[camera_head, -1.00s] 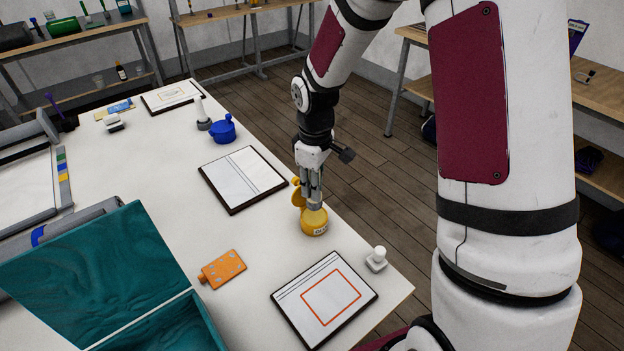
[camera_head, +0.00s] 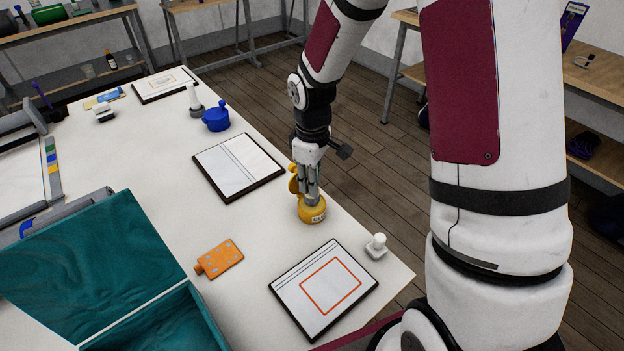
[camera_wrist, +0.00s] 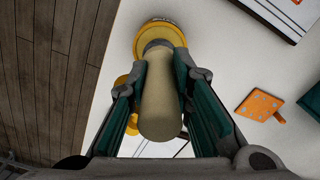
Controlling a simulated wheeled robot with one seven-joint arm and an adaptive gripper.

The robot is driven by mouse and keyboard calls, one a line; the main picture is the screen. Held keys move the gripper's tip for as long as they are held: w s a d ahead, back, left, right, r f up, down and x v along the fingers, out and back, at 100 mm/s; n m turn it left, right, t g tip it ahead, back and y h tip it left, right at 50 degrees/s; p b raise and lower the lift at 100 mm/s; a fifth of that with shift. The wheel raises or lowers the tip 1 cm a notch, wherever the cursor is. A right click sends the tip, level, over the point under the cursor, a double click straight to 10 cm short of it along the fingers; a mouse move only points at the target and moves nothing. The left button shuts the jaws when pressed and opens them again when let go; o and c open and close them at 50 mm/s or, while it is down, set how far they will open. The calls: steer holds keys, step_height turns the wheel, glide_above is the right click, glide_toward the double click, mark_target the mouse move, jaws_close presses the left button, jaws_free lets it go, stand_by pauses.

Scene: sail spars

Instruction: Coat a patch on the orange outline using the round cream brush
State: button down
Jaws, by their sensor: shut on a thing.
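My gripper (camera_wrist: 160,100) is shut on the cream handle of the round brush (camera_wrist: 160,112) in the wrist view. The brush stands in a round yellow pot (camera_wrist: 150,27), so its bristles are hidden. In the head view my gripper (camera_head: 310,186) is directly above this yellow pot (camera_head: 312,212), near the table's right edge, and its fingers hide most of the handle. A yellow lid stands up beside the pot. The orange outline (camera_head: 340,299) is a square on a white sheet on a dark-edged board (camera_head: 290,301), nearer the front than the pot.
A small white-knobbed piece (camera_head: 376,246) stands right of the outlined board. An orange perforated piece (camera_head: 220,258) lies to its left, beside an open teal box (camera_head: 100,258). Another board (camera_head: 238,165) and a blue pot (camera_head: 216,118) are farther back. White table shows between them.

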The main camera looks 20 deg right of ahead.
steer(key=shift+f, duration=0.6)
stand_by(1.6)
steer(key=shift+r+p, duration=1.65)
steer(key=shift+r, duration=1.95)
